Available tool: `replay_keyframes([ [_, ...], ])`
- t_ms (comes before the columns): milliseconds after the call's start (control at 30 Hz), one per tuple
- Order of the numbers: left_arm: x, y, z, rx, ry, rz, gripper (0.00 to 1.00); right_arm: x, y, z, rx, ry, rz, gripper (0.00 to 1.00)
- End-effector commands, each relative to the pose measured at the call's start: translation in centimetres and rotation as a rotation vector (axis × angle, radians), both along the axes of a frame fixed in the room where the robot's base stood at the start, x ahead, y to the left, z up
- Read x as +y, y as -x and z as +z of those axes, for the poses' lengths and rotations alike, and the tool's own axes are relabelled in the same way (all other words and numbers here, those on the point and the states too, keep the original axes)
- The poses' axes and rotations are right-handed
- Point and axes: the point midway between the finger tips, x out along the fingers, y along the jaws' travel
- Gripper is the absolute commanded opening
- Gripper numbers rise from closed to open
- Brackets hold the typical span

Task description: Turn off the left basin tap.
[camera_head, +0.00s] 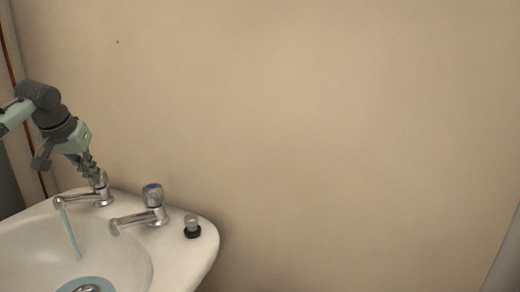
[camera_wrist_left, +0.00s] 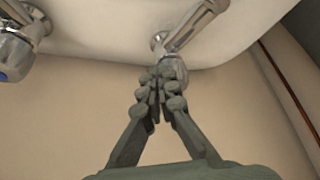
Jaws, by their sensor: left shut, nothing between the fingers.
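The left basin tap (camera_head: 88,199) is chrome and stands at the back left of the basin. A pale blue stream of water (camera_head: 70,233) runs from its spout into the bowl. My left gripper (camera_head: 97,178) points down at the head of this tap, which its fingers partly hide. In the left wrist view the closed fingertips (camera_wrist_left: 162,80) overlap the handle of the left tap (camera_wrist_left: 177,66), with nothing held between them. Whether they touch the handle is hard to tell. My right gripper is not in view.
A second chrome tap with a blue-marked top (camera_head: 153,194) stands to the right on the white basin (camera_head: 203,250). A black plug (camera_head: 192,231) sits on the rim beside it. The drain (camera_head: 88,289) is at the bottom. The beige wall (camera_head: 330,130) is close behind.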

Motion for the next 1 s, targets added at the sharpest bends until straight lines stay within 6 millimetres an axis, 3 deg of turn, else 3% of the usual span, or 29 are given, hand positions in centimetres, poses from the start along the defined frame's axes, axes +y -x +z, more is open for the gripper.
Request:
replay_keyframes([
  [167, 0.6, 0.1, 0.1, -0.005, -0.001, 0.003, 0.0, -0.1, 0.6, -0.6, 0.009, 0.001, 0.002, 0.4],
  [1000, 2.6, 0.2, 0.0, -0.002, 0.0, 0.001, 0.0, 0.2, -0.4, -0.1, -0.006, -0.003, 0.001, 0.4],
])
